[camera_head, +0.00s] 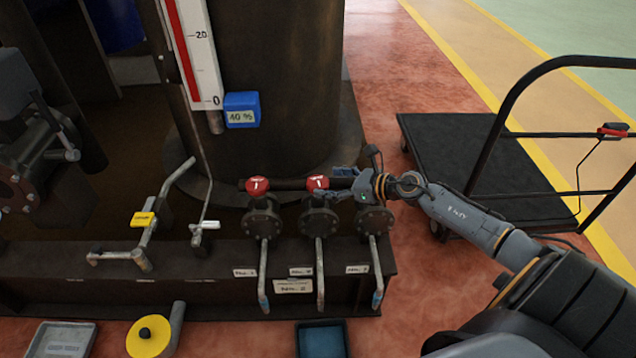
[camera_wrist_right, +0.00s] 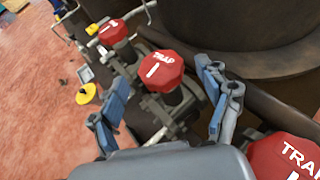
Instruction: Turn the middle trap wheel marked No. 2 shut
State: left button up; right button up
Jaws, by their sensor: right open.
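The middle trap wheel (camera_head: 317,183) is a red cap with a white bar, on top of the middle of three dark valves. It also shows in the right wrist view (camera_wrist_right: 162,72), with "TRAP" and a bar on it. My right gripper (camera_head: 331,184) reaches in from the right at this wheel. In the right wrist view its blue-grey fingers (camera_wrist_right: 165,107) are spread apart, with the wheel in the gap between and beyond them. I cannot tell whether they touch it. My left gripper is not in view.
The left red wheel (camera_head: 257,184) stands close beside the middle one. The right red wheel (camera_wrist_right: 285,157) is near my gripper and hidden in the head view. A large dark tank (camera_head: 280,90) rises behind. A black cart (camera_head: 450,150) stands at right, a blue tray (camera_head: 321,340) in front.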

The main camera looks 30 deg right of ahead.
aim_at(320, 181)
jog(key=x, duration=0.3)
jog(key=shift+w+a+f, duration=0.1)
jog(key=shift+w, duration=0.1)
jog(key=shift+w+a+f, duration=0.2)
jog(key=shift+w, duration=0.2)
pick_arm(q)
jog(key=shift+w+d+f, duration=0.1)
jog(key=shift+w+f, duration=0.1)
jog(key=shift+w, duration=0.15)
pick_arm(e)
jog(key=c, duration=1.2)
jog(key=shift+o, duration=0.2)
jog(key=shift+r, duration=0.15)
jog(key=m+h+p, duration=0.1)
jog(key=p, duration=0.3)
jog(key=shift+r+t+h+p, duration=0.1)
jog(key=shift+t+h+p, duration=0.2)
jog(key=shift+p, duration=0.1)
jog(key=m+h+p, duration=0.1)
jog(key=p, duration=0.2)
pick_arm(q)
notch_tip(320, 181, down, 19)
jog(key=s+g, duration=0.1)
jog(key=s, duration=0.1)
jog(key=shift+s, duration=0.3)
pick_arm(e)
jog(key=shift+m, duration=0.3)
